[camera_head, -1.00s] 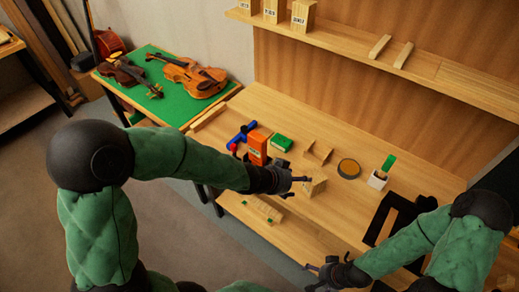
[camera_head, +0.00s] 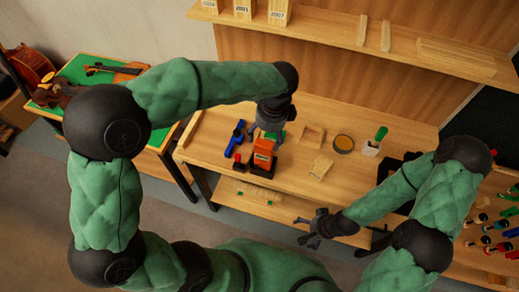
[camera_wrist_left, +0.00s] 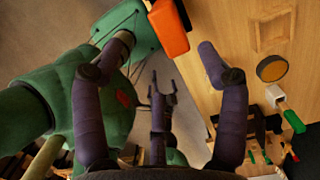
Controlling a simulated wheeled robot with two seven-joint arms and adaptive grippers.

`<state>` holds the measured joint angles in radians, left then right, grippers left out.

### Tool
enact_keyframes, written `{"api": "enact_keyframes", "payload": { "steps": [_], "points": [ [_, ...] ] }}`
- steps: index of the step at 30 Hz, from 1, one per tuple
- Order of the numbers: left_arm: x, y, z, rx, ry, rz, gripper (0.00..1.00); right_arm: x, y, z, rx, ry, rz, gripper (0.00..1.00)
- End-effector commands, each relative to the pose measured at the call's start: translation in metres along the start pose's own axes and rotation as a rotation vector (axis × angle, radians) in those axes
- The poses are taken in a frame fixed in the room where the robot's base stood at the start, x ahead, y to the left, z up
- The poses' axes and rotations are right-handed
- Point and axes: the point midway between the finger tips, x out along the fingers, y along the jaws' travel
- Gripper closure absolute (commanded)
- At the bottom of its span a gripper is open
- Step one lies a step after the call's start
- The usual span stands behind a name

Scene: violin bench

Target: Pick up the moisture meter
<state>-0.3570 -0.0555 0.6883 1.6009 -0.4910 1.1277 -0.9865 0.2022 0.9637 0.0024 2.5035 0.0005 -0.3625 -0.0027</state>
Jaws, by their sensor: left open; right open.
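The orange block-shaped device (camera_head: 263,152), which looks like the moisture meter, stands on the bench near its front left edge. In the left wrist view the orange device (camera_wrist_left: 168,28) is at the top, partly cut off by the frame. My left gripper (camera_head: 272,128) points down just above and behind it, hiding a little of its top. In the left wrist view the left gripper's two fingers (camera_wrist_left: 165,45) are wide apart and hold nothing. My right gripper (camera_head: 316,229) is open and empty in front of the bench edge; it also shows in the left wrist view (camera_wrist_left: 162,92).
Blue (camera_head: 235,136) and red (camera_head: 238,163) items lie left of the orange device. A shelf (camera_head: 340,35) runs above the back.

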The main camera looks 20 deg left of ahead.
Motion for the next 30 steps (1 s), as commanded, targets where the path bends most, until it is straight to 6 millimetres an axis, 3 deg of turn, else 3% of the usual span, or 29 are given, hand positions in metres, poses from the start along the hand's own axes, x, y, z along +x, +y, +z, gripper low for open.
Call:
{"api": "enact_keyframes", "payload": {
  "steps": [9,17,30],
  "points": [
    [0.045,0.0,0.001,0.0,-0.002,0.005,0.26,0.008,0.003,0.0,0.001,0.0,0.0,0.0],
    [0.058,-0.001,0.001,-0.001,-0.002,0.003,0.26,0.01,0.004,0.0,0.0,0.0,0.0,0.0],
    [0.106,-0.008,0.004,-0.001,-0.001,0.003,0.26,0.019,0.007,-0.001,0.0,0.0,0.0,0.0]
  ]
}}
